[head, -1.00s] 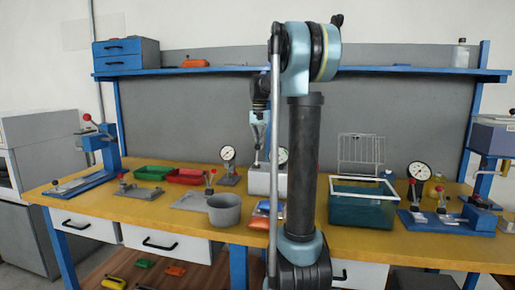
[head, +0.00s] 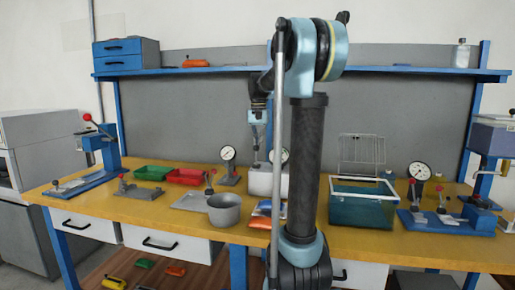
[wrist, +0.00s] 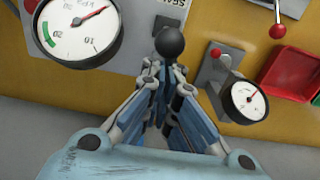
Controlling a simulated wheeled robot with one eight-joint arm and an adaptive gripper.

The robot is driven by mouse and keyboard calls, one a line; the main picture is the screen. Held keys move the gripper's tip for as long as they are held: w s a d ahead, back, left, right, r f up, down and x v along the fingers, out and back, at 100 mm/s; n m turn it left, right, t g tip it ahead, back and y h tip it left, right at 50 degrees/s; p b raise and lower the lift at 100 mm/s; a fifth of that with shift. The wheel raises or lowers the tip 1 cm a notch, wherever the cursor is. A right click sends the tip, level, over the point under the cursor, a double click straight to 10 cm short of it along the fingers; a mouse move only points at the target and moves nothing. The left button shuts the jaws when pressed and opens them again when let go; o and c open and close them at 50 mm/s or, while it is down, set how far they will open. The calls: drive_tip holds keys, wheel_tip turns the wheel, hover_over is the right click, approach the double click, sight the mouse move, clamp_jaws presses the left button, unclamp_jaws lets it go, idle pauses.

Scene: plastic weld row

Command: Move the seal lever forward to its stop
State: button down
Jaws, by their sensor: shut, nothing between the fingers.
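The seal lever shows in the wrist view by its round black knob (wrist: 169,41), beside a pale housing (wrist: 125,12) with partly hidden lettering. My gripper (wrist: 164,70) is shut and empty, its fingertips right at the near side of the knob. I cannot tell whether they touch it. The lever's shaft is hidden below the knob and fingers. In the head view my gripper (head: 256,148) points down above the white sealer box (head: 262,180), which my arm partly covers.
A large dial gauge (wrist: 78,28) stands left of my gripper in the wrist view, and a smaller gauge (wrist: 246,101) stands right.

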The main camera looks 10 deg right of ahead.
drive_tip(key=shift+s+a, duration=0.1)
drive_tip(key=shift+s, duration=0.15)
drive_tip(key=shift+s+a, duration=0.2)
drive_tip(key=shift+s, duration=0.25)
drive_tip(key=shift+w+d, duration=0.1)
drive_tip(key=shift+w, duration=0.1)
drive_tip(key=shift+w+d, duration=0.2)
drive_tip(key=shift+w, duration=0.3)
wheel_tip(320, 180, up, 7)
idle(0.9)
drive_tip(key=shift+s, duration=0.1)
